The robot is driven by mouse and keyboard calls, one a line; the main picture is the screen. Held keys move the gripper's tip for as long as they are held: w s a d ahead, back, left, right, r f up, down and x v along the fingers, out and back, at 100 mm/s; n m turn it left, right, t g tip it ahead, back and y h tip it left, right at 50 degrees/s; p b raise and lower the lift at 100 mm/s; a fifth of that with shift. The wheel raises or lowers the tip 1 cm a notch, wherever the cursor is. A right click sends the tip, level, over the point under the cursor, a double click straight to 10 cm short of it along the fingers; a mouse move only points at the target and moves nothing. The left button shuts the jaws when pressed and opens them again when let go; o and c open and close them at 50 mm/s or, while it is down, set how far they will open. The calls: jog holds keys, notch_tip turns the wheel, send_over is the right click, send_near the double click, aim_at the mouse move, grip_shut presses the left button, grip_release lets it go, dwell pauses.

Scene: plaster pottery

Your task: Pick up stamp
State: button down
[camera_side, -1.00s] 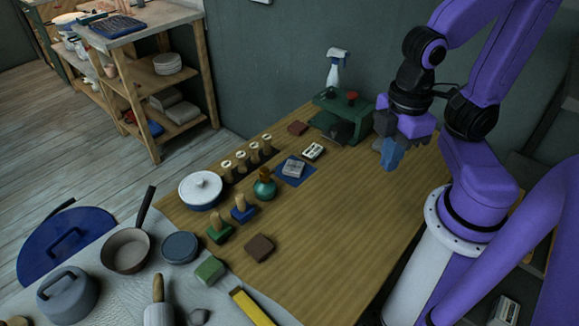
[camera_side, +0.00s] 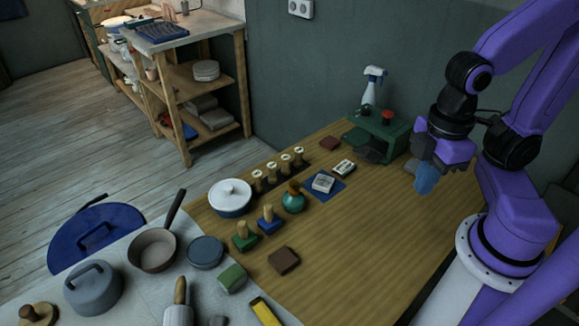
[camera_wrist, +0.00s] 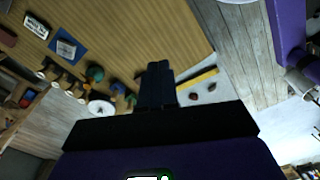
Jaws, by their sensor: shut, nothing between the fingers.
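Two wooden-handled stamps stand upright on the table: one with a green base (camera_side: 245,242) and one with a blue base (camera_side: 270,225). Several more wooden-handled pieces with pale round tops (camera_side: 271,172) stand in a dark row behind them. I cannot tell which one the task means. My gripper (camera_side: 426,186) is shut and empty, in the air above the right side of the table, well to the right of the stamps. In the wrist view its dark fingers (camera_wrist: 157,72) are together, and the stamps are small and partly unclear.
A teal bottle (camera_side: 293,203) and a white lidded pot (camera_side: 230,204) stand near the stamps. A pale block (camera_side: 323,183) lies on a blue sheet. A green machine (camera_side: 376,133) and spray bottle (camera_side: 372,90) stand at the back. The table's middle right (camera_side: 370,235) is bare.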

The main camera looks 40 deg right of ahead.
dwell(0.4)
jog(key=c, duration=1.1)
grip_release()
